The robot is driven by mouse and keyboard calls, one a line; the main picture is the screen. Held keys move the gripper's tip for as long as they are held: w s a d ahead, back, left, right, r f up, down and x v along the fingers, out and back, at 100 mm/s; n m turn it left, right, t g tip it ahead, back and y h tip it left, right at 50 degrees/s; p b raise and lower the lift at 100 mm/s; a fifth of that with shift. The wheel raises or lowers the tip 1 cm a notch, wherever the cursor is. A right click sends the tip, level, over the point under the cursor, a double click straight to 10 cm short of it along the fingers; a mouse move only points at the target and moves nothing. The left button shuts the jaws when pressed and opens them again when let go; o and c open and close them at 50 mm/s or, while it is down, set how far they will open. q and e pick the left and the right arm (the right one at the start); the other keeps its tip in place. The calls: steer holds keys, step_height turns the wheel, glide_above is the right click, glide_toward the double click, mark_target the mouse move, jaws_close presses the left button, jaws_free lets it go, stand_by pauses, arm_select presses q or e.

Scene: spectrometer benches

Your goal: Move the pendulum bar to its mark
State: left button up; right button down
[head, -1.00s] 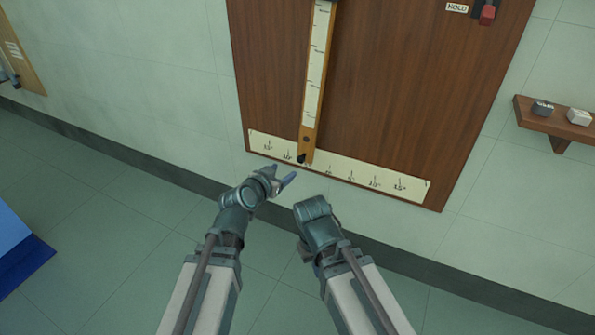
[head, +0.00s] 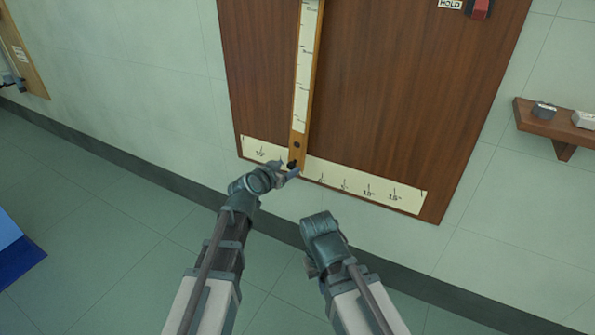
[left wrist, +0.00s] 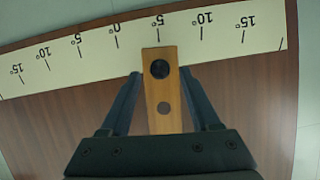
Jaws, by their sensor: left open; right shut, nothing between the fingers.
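The wooden pendulum bar (head: 314,75), with a pale scale strip along it, hangs on the brown board. Its lower end, with a black knob (head: 292,165), is over the pale degree scale (head: 345,186). In the left wrist view the bar (left wrist: 162,100) ends near the 5° line right of 0 on the scale (left wrist: 100,52). My left gripper (head: 287,174) is open at the bar's lower end; in the left wrist view its fingers (left wrist: 160,80) stand on either side of the bar, with small gaps showing. My right gripper (head: 320,238) is shut and empty, lower and to the right, away from the board; its fingertips are hard to make out.
The brown board (head: 400,100) is on the pale wall. A HOLD label (head: 451,4) and a red part (head: 480,9) are at its top right. A small shelf (head: 553,129) with blocks is at the right. A blue object (head: 15,250) lies at the lower left.

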arm_select(q)
steer(key=shift+x, duration=1.1)
jaws_close()
steer(key=shift+s, duration=0.1)
stand_by(0.5)
